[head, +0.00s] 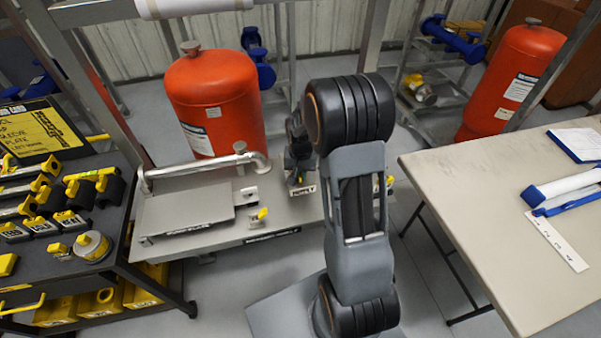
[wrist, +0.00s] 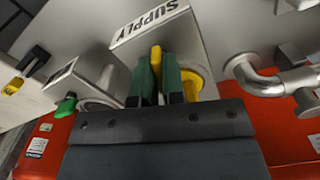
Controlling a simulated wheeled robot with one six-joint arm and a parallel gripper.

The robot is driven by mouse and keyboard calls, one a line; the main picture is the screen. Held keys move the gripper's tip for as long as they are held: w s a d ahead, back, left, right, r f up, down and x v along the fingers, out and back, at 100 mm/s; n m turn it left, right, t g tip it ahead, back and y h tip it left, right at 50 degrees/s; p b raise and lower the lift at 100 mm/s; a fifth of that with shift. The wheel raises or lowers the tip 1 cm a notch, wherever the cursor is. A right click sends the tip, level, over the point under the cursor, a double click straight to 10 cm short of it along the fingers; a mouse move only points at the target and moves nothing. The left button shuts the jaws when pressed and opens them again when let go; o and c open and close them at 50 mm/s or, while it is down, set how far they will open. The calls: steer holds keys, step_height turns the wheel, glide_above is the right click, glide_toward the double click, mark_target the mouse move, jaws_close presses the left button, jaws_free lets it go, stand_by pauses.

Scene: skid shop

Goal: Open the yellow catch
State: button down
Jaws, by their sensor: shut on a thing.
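In the wrist view, my gripper (wrist: 158,76) has its two green fingers closed on a narrow upright yellow catch (wrist: 156,56). The catch sits at a grey block with a white label reading SUPPLY (wrist: 150,23), which appears upside down there. A rounded yellow part (wrist: 193,84) shows just right of the fingers, partly hidden. In the head view, my gripper (head: 298,160) reaches down to the bench near the SUPPLY label (head: 303,190).
A bent metal pipe (head: 256,160) stands close left of my gripper. Another yellow lever (head: 262,213) is on the skid plate (head: 285,219). A red tank (head: 214,100) stands behind. A green knob (wrist: 66,105) is near my gripper. A table (head: 470,190) stands right, a tool bench (head: 65,235) left.

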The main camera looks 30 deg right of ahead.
steer(key=shift+m, duration=1.7)
steer(key=shift+m, duration=1.7)
steer(key=shift+m+b, duration=0.4)
steer(key=shift+m, duration=1.3)
steer(key=shift+m, duration=1.8)
